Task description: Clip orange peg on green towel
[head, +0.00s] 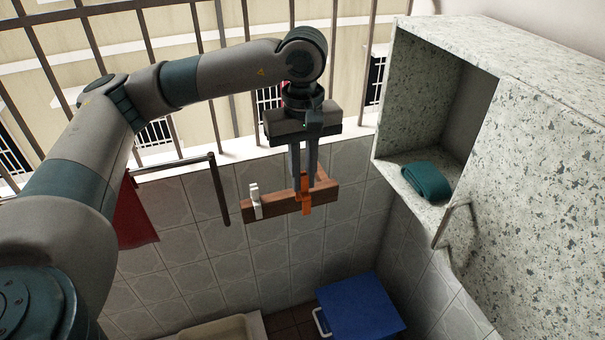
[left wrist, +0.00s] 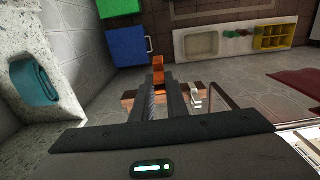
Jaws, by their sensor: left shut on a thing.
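The orange peg (head: 306,201) is between the fingertips of my left gripper (head: 303,182), which is shut on it. The peg overlaps a wooden bar (head: 280,205) at the wall; I cannot tell whether it still grips the bar. In the left wrist view the orange peg (left wrist: 158,72) shows just beyond the fingers. The only greenish towel in view is a folded dark teal one (head: 427,181), lying on the floor of an open stone niche to the right, apart from the gripper. It also shows in the left wrist view (left wrist: 34,82). My right gripper is not in view.
A white peg (head: 255,201) sits on the bar, left of the orange one. A red towel (head: 135,213) hangs near a dark rail (head: 218,190) on the left. A blue box (head: 360,308) stands below. The stone niche wall (head: 395,90) rises at right.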

